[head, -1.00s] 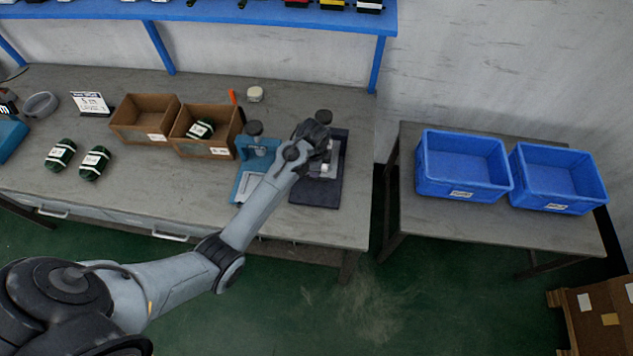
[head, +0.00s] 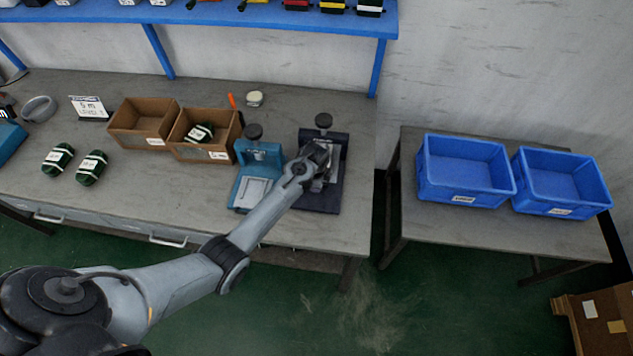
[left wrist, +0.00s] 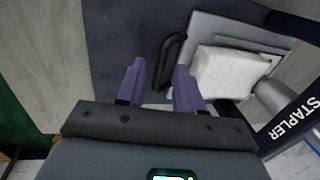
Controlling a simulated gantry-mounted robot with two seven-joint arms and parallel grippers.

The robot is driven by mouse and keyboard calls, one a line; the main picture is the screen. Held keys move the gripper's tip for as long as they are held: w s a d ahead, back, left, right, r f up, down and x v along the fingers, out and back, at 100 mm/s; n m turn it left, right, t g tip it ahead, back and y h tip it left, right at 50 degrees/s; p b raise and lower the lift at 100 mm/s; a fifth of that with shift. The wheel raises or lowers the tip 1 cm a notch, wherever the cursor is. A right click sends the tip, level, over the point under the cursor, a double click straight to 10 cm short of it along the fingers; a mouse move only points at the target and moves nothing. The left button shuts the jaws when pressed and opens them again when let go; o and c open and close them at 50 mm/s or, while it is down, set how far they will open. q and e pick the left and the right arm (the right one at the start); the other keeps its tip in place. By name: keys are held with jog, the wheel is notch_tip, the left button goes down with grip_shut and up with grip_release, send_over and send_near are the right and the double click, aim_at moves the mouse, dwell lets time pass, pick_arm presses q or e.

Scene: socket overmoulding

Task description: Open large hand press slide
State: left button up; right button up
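The large hand press (head: 317,201) is dark navy with a black knob on top, at the right end of the workbench. Its light grey slide plate (left wrist: 220,35) shows in the left wrist view, with a white block (left wrist: 228,72) on it and a black handle (left wrist: 169,62) at its near edge. My left gripper (head: 322,158) is over the front of this press and hides much of it in the head view. In the left wrist view its two purple fingers (left wrist: 160,80) are apart, with the handle just beyond the right finger. I cannot tell whether they touch. My right gripper is not in view.
A smaller blue press (head: 255,180) stands just left of the large one. Two cardboard boxes (head: 195,155) and two green cable bundles (head: 90,168) lie farther left. Two blue bins (head: 465,190) stand on a separate table at right. The bench front is clear.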

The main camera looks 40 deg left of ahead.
pick_arm(q)
grip_shut()
dwell(1.4)
